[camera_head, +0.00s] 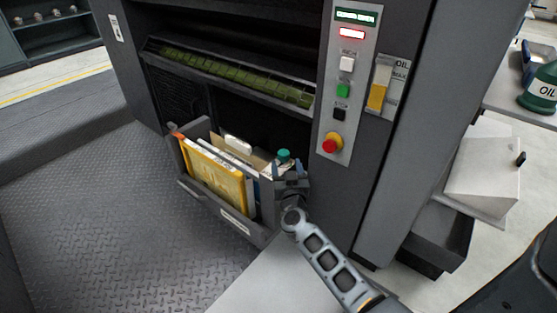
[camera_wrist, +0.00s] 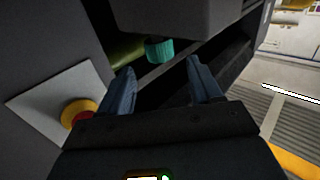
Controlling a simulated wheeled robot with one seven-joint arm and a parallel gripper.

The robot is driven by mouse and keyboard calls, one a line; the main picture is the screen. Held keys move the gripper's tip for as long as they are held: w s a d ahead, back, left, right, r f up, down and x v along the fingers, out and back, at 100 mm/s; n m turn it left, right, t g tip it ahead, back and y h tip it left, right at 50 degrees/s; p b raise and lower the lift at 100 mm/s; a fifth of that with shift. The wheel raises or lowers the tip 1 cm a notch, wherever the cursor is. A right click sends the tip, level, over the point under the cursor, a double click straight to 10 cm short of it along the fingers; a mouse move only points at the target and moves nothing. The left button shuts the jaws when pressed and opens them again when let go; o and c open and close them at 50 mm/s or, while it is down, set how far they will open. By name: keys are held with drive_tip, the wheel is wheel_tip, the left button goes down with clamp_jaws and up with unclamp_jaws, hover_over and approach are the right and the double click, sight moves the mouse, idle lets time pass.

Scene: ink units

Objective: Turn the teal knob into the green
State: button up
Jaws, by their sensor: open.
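The teal knob (camera_head: 284,155) shows just above my gripper, near the right end of the pulled-out bin. In the wrist view the teal knob (camera_wrist: 158,50) is a ribbed cylinder under a dark housing, ahead of the gap between my fingers. My gripper (camera_head: 290,168) is open, and the wrist view shows its two blue-grey fingers (camera_wrist: 162,68) apart with nothing between them. The fingertips look short of the knob; I see no contact. A green scale or mark for the knob cannot be made out.
The open bin (camera_head: 235,226) holds yellow and white folders. The control panel (camera_head: 347,75) carries white, green and black buttons and a red emergency stop (camera_head: 332,143), also close at left in the wrist view (camera_wrist: 78,114). An oil gauge (camera_head: 379,88) sits to its right.

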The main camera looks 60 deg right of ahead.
sight(285, 157)
drive_tip(key=b+x, duration=0.2)
drive_tip(key=x, duration=0.4)
drive_tip(key=shift+w+d, duration=0.2)
drive_tip(key=shift+d, duration=0.1)
drive_tip(key=c, duration=0.9)
